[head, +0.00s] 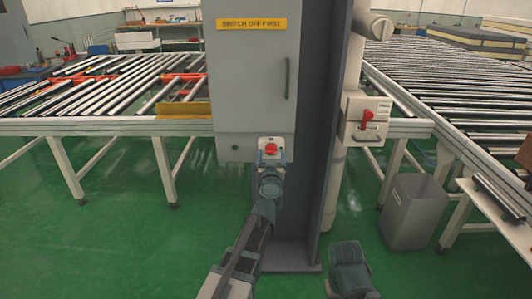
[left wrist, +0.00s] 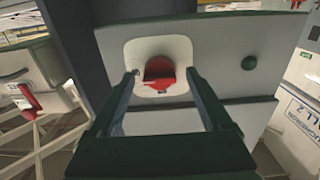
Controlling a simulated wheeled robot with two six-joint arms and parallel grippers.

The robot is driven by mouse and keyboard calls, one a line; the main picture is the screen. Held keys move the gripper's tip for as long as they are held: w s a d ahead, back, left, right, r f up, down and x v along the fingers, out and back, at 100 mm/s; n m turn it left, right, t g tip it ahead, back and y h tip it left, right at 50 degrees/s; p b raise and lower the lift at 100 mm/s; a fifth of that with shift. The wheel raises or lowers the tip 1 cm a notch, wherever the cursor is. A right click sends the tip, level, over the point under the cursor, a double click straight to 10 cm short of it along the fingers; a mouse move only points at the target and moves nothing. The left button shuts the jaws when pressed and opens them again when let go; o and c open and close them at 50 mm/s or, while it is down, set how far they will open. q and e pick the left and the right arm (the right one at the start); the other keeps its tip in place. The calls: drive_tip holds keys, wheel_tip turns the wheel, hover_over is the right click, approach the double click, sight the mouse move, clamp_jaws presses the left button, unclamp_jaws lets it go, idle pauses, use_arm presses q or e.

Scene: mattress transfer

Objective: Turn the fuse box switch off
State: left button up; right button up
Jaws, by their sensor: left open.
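The grey fuse box cabinet (head: 252,75) stands in the centre of the head view, with a yellow "SWITCH OFF FIRST" sign (head: 252,24). A red switch knob (head: 271,149) sits on a white plate low on its front. My left gripper (head: 269,170) is open just in front of and below the knob. In the left wrist view the red knob (left wrist: 159,70) shows between the two fingertips; contact cannot be told. My right gripper's fingers are not in view; a dark part of my right arm shows at the bottom of the head view.
A second box with a red lever (head: 366,117) is fixed right of the dark steel post (head: 318,130). Roller conveyors (head: 100,85) flank the cabinet on both sides. A grey bin (head: 411,212) stands at the right. The green floor (head: 110,225) at left is clear.

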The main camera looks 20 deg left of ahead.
use_arm(q)
drive_tip(key=shift+w+a, duration=0.1)
drive_tip(key=shift+w, duration=0.4)
clamp_jaws()
